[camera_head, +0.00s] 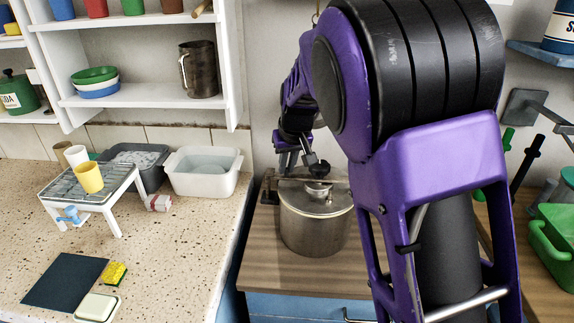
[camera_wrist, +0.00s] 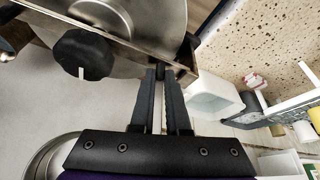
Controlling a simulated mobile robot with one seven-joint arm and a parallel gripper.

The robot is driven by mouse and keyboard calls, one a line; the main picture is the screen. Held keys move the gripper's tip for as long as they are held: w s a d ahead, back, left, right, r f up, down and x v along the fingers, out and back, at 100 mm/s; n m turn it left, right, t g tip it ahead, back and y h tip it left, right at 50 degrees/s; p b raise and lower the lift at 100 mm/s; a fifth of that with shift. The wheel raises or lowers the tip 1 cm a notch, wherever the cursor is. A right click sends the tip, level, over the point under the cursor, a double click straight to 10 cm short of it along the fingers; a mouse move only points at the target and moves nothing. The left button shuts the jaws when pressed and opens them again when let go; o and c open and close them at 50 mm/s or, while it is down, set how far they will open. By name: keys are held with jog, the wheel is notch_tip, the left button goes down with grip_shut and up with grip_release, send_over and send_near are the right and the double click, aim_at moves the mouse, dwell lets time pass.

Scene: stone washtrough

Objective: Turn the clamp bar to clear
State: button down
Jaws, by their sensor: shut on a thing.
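A steel pot (camera_head: 312,232) with a lid (camera_head: 335,190) stands on the wooden counter. The clamp bar (camera_wrist: 120,42) crosses over the lid in the wrist view, and a black knob (camera_wrist: 84,54) sits on it; the knob also shows in the head view (camera_head: 319,168). My gripper (camera_wrist: 163,76) is shut on the clamp bar near one end, with its two dark fingers around a small part there. In the head view my gripper (camera_head: 287,160) is above the left side of the lid. The fingers' exact contact is partly hidden.
A white tub (camera_head: 205,172), a dark grey basin (camera_head: 140,160) and a rack with cups (camera_head: 90,185) stand on the speckled counter at left. A green crate (camera_head: 552,240) is at far right. My arm hides much of the area right of the pot.

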dwell(0.3)
jog(key=shift+s+d+f+n+b, duration=0.15)
jog(key=shift+s+n+b, duration=0.4)
jog(key=shift+n+b, duration=0.35)
jog(key=shift+s+d+n+g+y+b, duration=0.2)
jog(key=shift+s+n+y+b, duration=0.2)
jog(key=shift+n+b, duration=0.2)
jog(key=shift+s+d+n+g+y+b, duration=0.1)
jog(key=shift+s+n+g+y+b, duration=0.1)
jog(key=shift+s+n+y+b, duration=0.3)
jog(key=s+n+b, duration=0.1)
jog(key=d+n+g, duration=0.1)
jog(key=n, duration=0.1)
jog(key=shift+s+b, duration=0.35)
jog(key=shift+s+d+r+n+g+y+b, duration=0.1)
jog(key=shift+s+d+n+g+y+b, duration=0.2)
jog(key=shift+n, duration=0.5)
jog(key=shift+s+d+r+n+g+y+b, duration=0.15)
jog(key=shift+s+d+n, duration=0.25)
jog(key=shift+n, duration=0.4)
jog(key=shift+f, duration=0.1)
jog(key=c, duration=1.2)
grip_release()
